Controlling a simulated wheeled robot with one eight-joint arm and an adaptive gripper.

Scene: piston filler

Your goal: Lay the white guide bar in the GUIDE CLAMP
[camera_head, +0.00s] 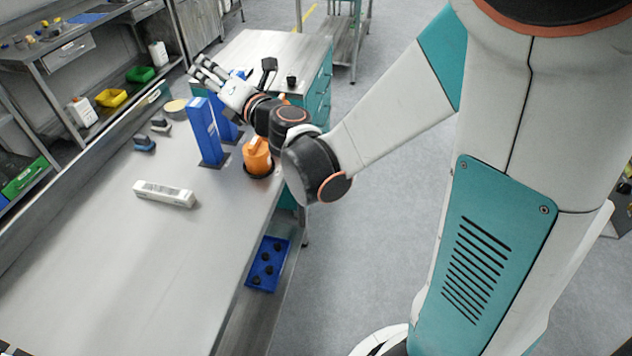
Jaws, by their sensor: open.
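A white bar-shaped piece (165,193), which looks like the guide bar, lies flat on the grey workbench with small dark marks on its side. My gripper (202,72) is open and looks empty. It is at the far end of the bench, above and beyond the blue uprights, well away from the white piece. I cannot tell which fixture is the GUIDE CLAMP; no label is readable.
Two tall blue uprights (203,133) and an orange part on a black base (257,158) stand near the bench's right edge. A beige disc (176,109) lies behind. A blue tray (268,264) with dark parts is on the lower shelf. The bench's near part (130,265) is clear.

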